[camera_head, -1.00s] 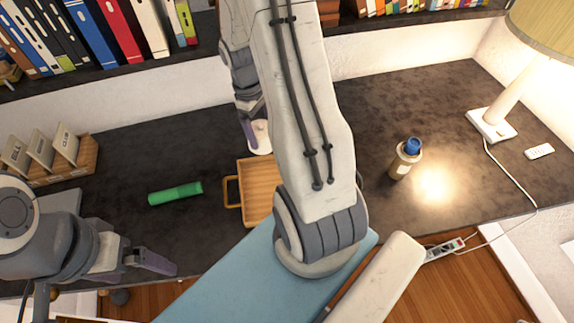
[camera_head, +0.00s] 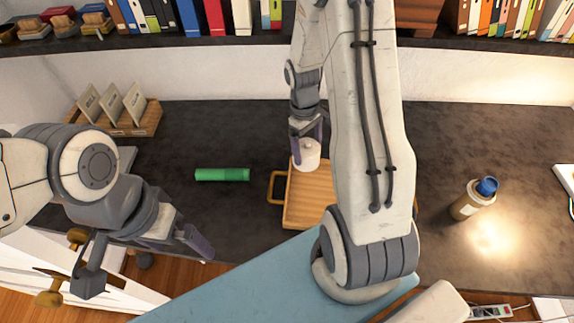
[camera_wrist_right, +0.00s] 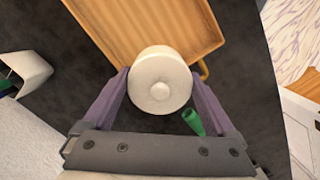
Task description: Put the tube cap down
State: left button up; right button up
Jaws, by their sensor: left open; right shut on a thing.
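The tube cap (camera_head: 306,155) is a white round piece with a small knob on top. My right gripper (camera_head: 308,132) is shut on it, with a purple finger on each side, as the right wrist view (camera_wrist_right: 160,92) shows. In the head view the cap overlaps the back left corner of the wooden tray (camera_head: 297,208). Whether it touches the tray or hangs above it, I cannot tell. A green tube (camera_head: 222,174) lies on the dark desk left of the tray. My left gripper (camera_head: 143,262) is open and empty at the desk's front left.
A wooden holder with upright cards (camera_head: 139,129) stands at the back left of the desk. Bookshelves run behind. My right arm hides part of the tray. Desk around the green tube is clear.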

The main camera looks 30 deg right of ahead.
jog(key=w+a+f+p, duration=0.4)
jog(key=a+f, duration=0.3)
jog(key=f, duration=0.2)
jog(key=shift+f+b, duration=0.6)
jog(key=o, duration=1)
jog(key=shift+c, duration=0.2)
jog(key=shift+r, duration=0.1)
